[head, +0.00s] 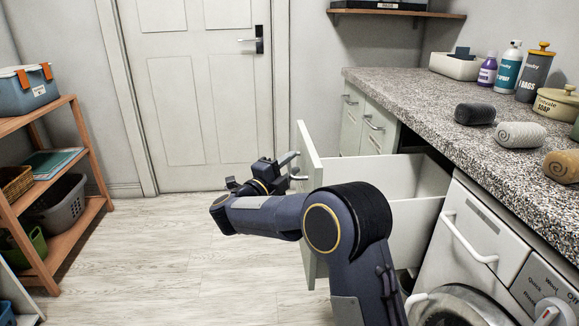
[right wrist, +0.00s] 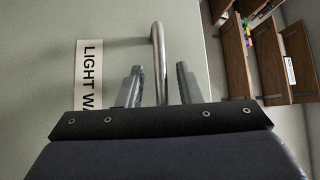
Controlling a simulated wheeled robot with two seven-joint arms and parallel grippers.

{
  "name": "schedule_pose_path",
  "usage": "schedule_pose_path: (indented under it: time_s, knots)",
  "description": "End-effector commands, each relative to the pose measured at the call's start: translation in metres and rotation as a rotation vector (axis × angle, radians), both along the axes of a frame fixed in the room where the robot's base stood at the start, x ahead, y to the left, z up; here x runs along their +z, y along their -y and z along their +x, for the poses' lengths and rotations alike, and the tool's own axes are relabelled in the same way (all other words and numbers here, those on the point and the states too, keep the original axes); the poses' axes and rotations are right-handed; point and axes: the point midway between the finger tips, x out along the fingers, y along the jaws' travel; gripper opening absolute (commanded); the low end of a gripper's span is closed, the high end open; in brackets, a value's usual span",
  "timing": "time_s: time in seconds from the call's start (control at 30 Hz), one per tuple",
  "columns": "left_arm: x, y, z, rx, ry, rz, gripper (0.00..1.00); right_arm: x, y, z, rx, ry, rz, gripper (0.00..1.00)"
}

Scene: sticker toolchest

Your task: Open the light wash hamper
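The light wash hamper (head: 405,182) is a pale pull-out drawer, standing well out from under the counter. Its inside shows as white walls, and its front panel (head: 309,152) faces left. In the right wrist view, the front has a label (right wrist: 90,75) reading "LIGHT WA", partly hidden by my gripper, and a metal handle (right wrist: 158,45). My right gripper (head: 288,168) is at the handle on the front's outer side. In the right wrist view its two fingers (right wrist: 160,72) stand apart on either side of the handle, with gaps showing. My left gripper is in neither view.
A speckled counter (head: 430,95) with bottles and rolled towels runs along the right. A washing machine (head: 475,250) stands nearer than the drawer. A wooden shelf (head: 90,175) stands left, and a closed door (head: 205,90) behind. The floor (head: 180,255) between is clear.

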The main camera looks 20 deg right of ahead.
Motion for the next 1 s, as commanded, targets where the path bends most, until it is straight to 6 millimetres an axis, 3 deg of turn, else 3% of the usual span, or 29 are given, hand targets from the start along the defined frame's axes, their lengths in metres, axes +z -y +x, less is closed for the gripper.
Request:
schedule_pose_path:
  time_s: [0.27,0.7,1.0]
  knots:
    - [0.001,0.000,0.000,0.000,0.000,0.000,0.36,0.001,-0.004,-0.002,0.001,0.001,0.000,0.32]
    - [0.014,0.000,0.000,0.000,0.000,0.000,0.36,-0.008,-0.061,-0.032,0.003,0.000,-0.001,0.32]
    - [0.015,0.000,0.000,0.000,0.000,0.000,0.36,-0.011,-0.069,-0.036,0.000,0.000,0.000,0.32]
